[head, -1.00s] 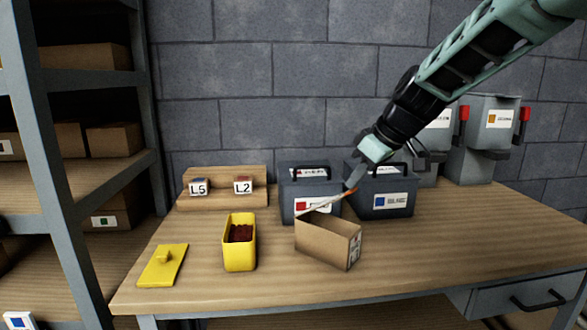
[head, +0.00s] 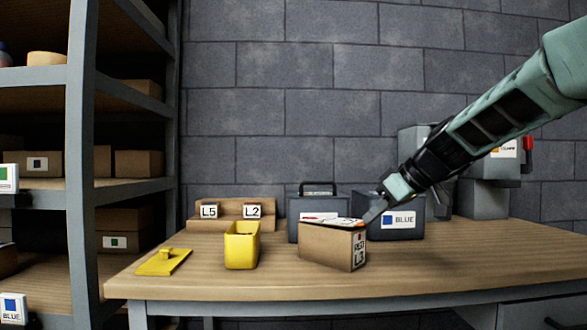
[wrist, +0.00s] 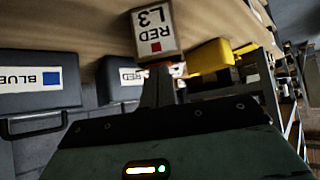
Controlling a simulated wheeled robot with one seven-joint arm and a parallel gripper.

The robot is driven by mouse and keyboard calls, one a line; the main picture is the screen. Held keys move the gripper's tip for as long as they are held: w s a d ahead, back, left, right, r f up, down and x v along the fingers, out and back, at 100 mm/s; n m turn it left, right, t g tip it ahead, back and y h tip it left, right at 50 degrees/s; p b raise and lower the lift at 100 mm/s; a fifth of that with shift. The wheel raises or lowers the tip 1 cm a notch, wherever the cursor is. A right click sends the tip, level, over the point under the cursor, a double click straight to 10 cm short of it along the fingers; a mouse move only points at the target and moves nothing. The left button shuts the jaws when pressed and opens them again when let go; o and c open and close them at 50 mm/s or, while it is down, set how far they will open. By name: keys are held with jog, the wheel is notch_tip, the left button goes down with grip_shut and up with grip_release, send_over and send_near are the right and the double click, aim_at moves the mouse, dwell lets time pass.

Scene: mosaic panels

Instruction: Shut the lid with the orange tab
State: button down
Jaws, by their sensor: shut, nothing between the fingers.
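The cardboard box (head: 325,245) stands on the workbench, its label "RED L3" on the right end. Its lid (head: 330,222) lies down across the top, about level, with a bit of orange at its right end. I cannot tell whether it is fully flush. My gripper (head: 372,212) is shut and empty, with its tips at the lid's right end, touching or very close. In the wrist view the shut fingers (wrist: 158,80) point at the box's labelled end (wrist: 155,30); the lid is mostly hidden there.
A grey red-labelled case (head: 306,229) and a grey blue-labelled case (head: 400,220) stand behind the box. An open yellow bin (head: 241,250) and its yellow lid (head: 165,262) lie to the left. A shelf rack (head: 82,150) stands at far left. The bench front is clear.

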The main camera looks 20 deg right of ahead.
jog(key=shift+s+f+b, duration=0.15)
jog(key=shift+f+b, duration=0.85)
jog(key=shift+b, duration=0.05)
jog(key=shift+f, duration=0.15)
